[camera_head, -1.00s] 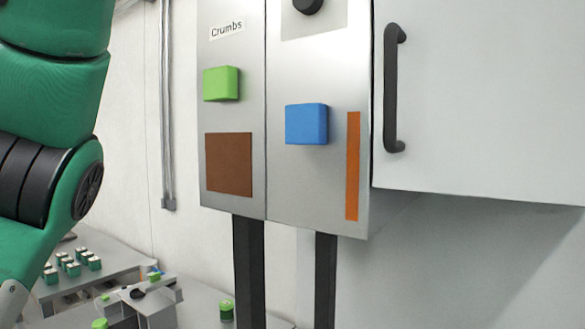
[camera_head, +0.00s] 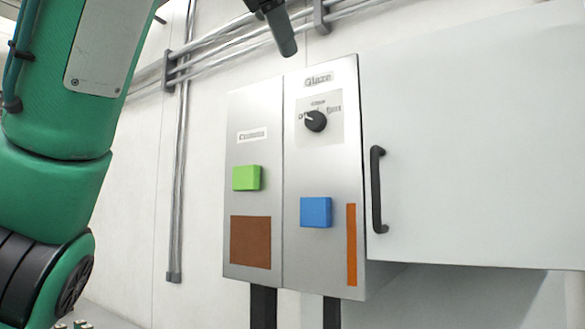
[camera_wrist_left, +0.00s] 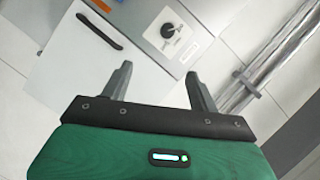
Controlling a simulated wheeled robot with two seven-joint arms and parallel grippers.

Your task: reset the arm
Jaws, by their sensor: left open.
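My left arm (camera_head: 75,90), green with black joints, fills the left side of the head view. Part of my left gripper (camera_head: 281,28), a dark finger, reaches down from the top edge above the panels. In the left wrist view both fingers of the left gripper (camera_wrist_left: 161,84) are spread apart with nothing between them. They point toward the cabinet and the wall and appear clear of both. My right gripper is in neither view.
A steel panel marked "Glaze" has a black knob (camera_head: 316,121), a blue button (camera_head: 316,212) and an orange strip (camera_head: 351,245). Beside it are a green button (camera_head: 246,178) and brown square (camera_head: 250,242). A white cabinet (camera_head: 470,140) has a black handle (camera_head: 377,190). Pipes (camera_head: 177,180) run along the wall.

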